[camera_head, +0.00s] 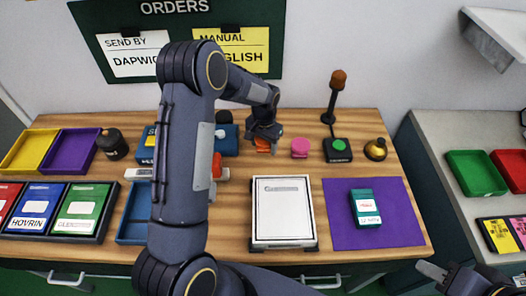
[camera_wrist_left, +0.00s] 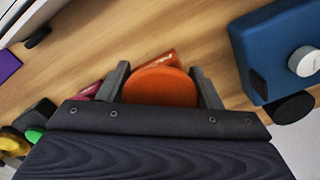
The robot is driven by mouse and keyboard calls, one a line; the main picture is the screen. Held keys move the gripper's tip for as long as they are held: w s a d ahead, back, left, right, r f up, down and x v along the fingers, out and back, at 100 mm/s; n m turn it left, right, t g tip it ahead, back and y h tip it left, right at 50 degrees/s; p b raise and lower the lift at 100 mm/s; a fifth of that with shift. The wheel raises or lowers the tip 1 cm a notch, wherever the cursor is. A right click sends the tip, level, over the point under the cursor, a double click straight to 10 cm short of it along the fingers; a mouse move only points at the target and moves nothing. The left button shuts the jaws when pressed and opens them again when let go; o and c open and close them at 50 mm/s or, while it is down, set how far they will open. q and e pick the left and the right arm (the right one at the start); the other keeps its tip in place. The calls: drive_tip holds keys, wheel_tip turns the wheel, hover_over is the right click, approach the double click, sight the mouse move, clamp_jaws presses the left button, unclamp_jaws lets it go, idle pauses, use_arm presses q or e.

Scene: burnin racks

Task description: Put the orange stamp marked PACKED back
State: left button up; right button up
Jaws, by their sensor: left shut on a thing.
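The orange stamp (camera_head: 263,147) is between the fingers of my left gripper (camera_head: 264,137), at the back middle of the wooden bench. In the left wrist view its round orange top (camera_wrist_left: 160,86) sits between the two fingers (camera_wrist_left: 160,80), which are shut on it. A red-orange edge with small lettering shows beyond the top; I cannot read it. The view does not settle whether the stamp touches the bench. My right gripper (camera_head: 462,281) is at the lower right corner, away from the stamp, and its opening is unclear.
A pink round item (camera_head: 300,148) stands just right of the stamp. A green button box (camera_head: 338,150) and a brass bell (camera_head: 376,149) are further right. A blue device (camera_head: 226,139) is close on the left. A white-topped box (camera_head: 283,211) and purple mat (camera_head: 340,225) lie in front.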

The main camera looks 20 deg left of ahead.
sight(263, 150)
use_arm(q)
drive_tip(key=shift+w+a+f+b, duration=0.1)
drive_tip(key=shift+f+b, duration=0.35)
drive_tip(key=shift+f, duration=0.45)
drive_tip(key=shift+w+a+f+b, duration=0.1)
drive_tip(key=shift+f+b, duration=0.35)
drive_tip(key=shift+f, duration=0.45)
drive_tip(key=shift+s, duration=0.1)
drive_tip(key=shift+f, duration=0.2)
drive_tip(key=o, duration=0.8)
drive_tip(key=shift+r, duration=0.1)
